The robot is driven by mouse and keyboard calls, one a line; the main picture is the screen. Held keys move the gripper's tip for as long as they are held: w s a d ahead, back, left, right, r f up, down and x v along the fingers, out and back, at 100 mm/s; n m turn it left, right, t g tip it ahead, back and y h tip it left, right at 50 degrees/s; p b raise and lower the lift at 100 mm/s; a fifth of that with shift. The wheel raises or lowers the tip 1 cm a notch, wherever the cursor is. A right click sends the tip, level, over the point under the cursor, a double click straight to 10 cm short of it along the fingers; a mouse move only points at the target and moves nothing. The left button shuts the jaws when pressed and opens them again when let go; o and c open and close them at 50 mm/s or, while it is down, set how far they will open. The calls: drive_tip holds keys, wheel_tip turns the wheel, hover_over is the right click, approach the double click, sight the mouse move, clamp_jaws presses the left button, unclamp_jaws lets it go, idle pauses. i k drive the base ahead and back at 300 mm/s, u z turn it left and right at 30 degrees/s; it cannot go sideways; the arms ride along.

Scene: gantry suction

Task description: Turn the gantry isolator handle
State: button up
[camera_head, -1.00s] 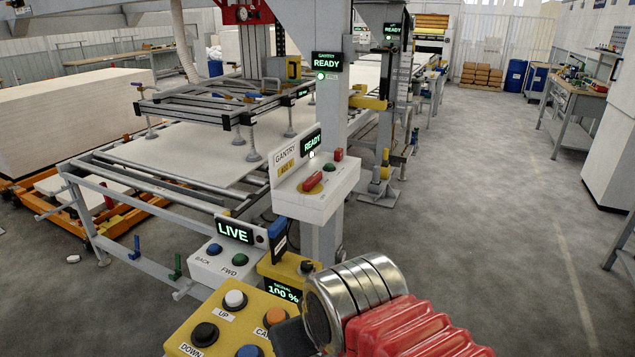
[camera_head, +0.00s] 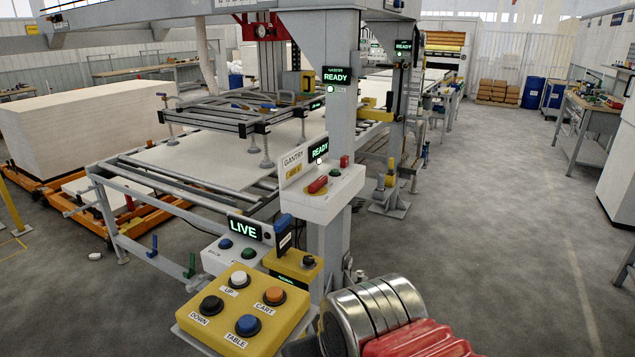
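The gantry isolator handle (camera_head: 318,184) is a short red lever on a yellow plate. It sits on top of the white gantry control box (camera_head: 322,205), beside a green button (camera_head: 334,172) and a small red part (camera_head: 344,161). The box is fixed to a grey post, and its display reads READY. Part of my arm, silver rings (camera_head: 378,308) and red ribbed cover, shows at the bottom, nearer to me and below the box. My gripper's fingertips do not show.
A yellow button box (camera_head: 285,318) and a white box with a LIVE display (camera_head: 243,229) stand low in front of the post. The gantry frame and sheet table (camera_head: 200,158) lie behind on the left. Grey floor (camera_head: 490,230) is open on the right.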

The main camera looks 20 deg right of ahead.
sight(312, 188)
drive_tip(key=z, duration=2.4)
drive_tip(key=i, duration=1.7)
drive_tip(key=u, duration=0.3)
